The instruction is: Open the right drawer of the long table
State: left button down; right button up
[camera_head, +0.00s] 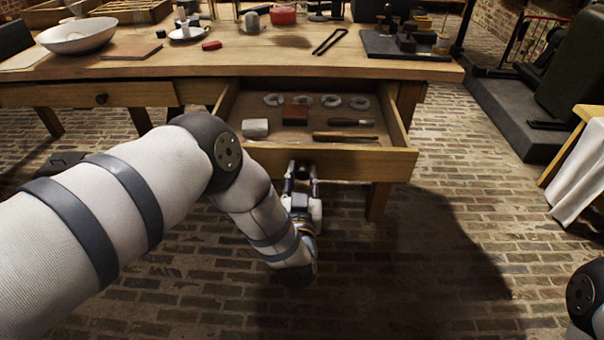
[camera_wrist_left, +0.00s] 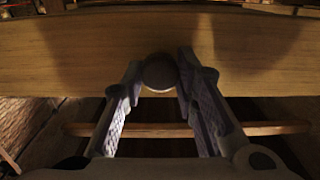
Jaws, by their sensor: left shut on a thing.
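The long table (camera_head: 300,58) stands across the head view. Its right drawer (camera_head: 345,163) is pulled well out toward me, and its inside shows. My left gripper (camera_head: 302,172) is at the middle of the drawer front, with its arm reaching in from the left. In the left wrist view its two fingers are shut on the round dark knob (camera_wrist_left: 160,72) of the drawer front (camera_wrist_left: 75,55). The left drawer (camera_head: 85,96) is closed, with its own dark knob showing. Of my right arm only a piece shows at the lower right edge; its gripper is out of view.
Inside the drawer lie several grey rings, a grey block (camera_head: 255,128), a reddish block (camera_head: 296,114) and tools. A white bowl (camera_head: 78,36), a red object (camera_head: 212,46) and a dark board (camera_head: 405,47) are on the tabletop. Brick floor in front is clear.

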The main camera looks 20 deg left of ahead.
pick_arm(q)
jog(key=c, duration=1.3)
grip_release()
jog(key=v, duration=1.2)
